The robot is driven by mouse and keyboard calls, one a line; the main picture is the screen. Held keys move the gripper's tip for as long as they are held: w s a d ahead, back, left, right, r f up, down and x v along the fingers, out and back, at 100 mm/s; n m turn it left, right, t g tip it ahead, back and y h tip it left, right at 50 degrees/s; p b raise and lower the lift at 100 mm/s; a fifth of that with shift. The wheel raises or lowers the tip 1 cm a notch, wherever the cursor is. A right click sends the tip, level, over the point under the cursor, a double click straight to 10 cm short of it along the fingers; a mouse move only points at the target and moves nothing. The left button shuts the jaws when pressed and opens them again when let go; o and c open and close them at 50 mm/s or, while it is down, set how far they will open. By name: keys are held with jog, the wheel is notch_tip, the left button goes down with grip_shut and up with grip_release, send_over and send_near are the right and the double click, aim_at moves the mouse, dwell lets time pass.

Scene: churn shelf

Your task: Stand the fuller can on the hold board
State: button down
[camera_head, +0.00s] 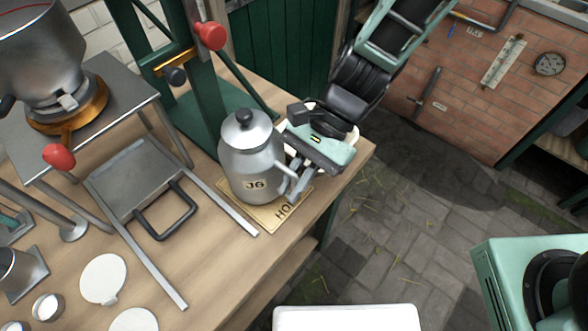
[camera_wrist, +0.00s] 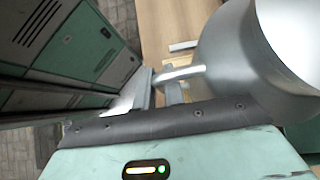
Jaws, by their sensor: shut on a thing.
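A grey metal can marked "J6" (camera_head: 247,160), with a black knob on its lid, stands upright at the right end of the wooden bench. It is over the hold board (camera_head: 268,214), a tan plate with dark letters partly hidden by the can. Whether its base touches the board I cannot tell for sure. My gripper (camera_head: 294,179) is at the can's right side, shut on its handle. In the wrist view the fingers (camera_wrist: 160,90) close around the handle, and the can's body (camera_wrist: 250,55) fills the upper right.
A green press frame with a red knob (camera_head: 209,36) stands behind the can. A metal tray with a black handle (camera_head: 135,178) and rails lies to the left. A large metal vessel (camera_head: 38,55) stands at upper left. White discs (camera_head: 103,278) lie at the front left. A whitish round thing is partly hidden behind my gripper.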

jog(key=shift+f, duration=0.65)
jog(key=c, duration=1.5)
grip_release()
jog(key=shift+f, duration=0.1)
jog(key=v, duration=1.2)
jog(key=shift+s+d+r+n+t+h, duration=1.05)
jog(key=shift+s+d+n, duration=0.6)
jog(key=shift+n, duration=1)
jog(key=shift+s+d+r+n+t+h, duration=0.8)
jog(key=shift+s+d+n+t, duration=0.4)
jog(key=shift+s+n, duration=1.1)
jog(key=shift+s+d+r+n+t+h, duration=0.95)
jog(key=shift+s+d+n, duration=0.55)
jog(key=shift+n, duration=1.45)
